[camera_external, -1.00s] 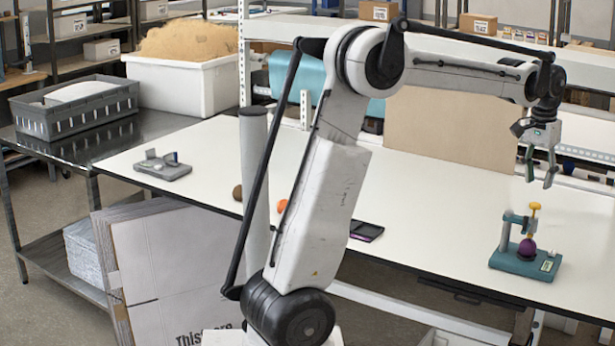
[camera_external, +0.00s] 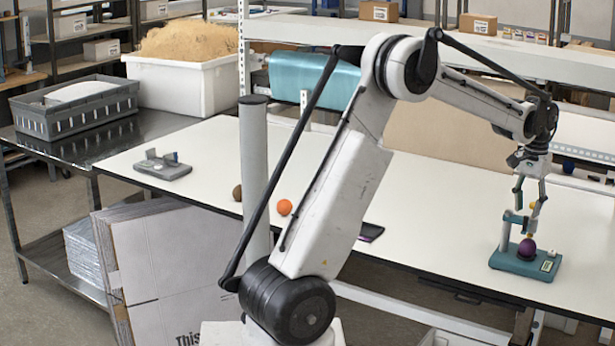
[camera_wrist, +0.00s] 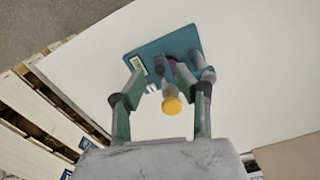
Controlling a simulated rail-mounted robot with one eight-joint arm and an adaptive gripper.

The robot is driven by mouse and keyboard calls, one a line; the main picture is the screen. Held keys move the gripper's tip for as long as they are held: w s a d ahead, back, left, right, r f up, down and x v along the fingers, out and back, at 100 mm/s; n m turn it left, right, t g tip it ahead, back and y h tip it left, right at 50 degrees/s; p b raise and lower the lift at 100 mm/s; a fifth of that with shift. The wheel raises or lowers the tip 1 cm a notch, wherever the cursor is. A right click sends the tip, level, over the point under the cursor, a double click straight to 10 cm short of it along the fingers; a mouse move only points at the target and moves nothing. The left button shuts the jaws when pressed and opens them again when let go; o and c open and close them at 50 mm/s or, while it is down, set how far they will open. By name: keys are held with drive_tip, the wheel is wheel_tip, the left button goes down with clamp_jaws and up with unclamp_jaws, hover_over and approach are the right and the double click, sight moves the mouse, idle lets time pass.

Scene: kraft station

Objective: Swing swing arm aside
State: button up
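A small teal fixture (camera_external: 525,260) stands on the white table at the right, with an upright post and a swing arm. A purple ball (camera_external: 527,247) sits on its base under the arm. In the wrist view the arm's yellow knob (camera_wrist: 173,104) shows between my fingers, with a sliver of the purple ball (camera_wrist: 171,65) behind it. My gripper (camera_external: 530,200) points down just above the fixture, its fingers open and spread to either side of the knob. It also shows in the wrist view (camera_wrist: 167,80). I cannot tell if a finger touches the arm.
The white table (camera_external: 430,215) is mostly clear around the fixture. An orange ball (camera_external: 284,207), a brown ball (camera_external: 238,193) and a dark flat item (camera_external: 370,232) lie farther left. A grey fixture (camera_external: 163,167) stands at the far left. A cardboard panel (camera_external: 440,130) is behind.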

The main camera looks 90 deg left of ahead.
sight(526, 216)
drive_tip(key=shift+f, duration=2.35)
clamp_jaws()
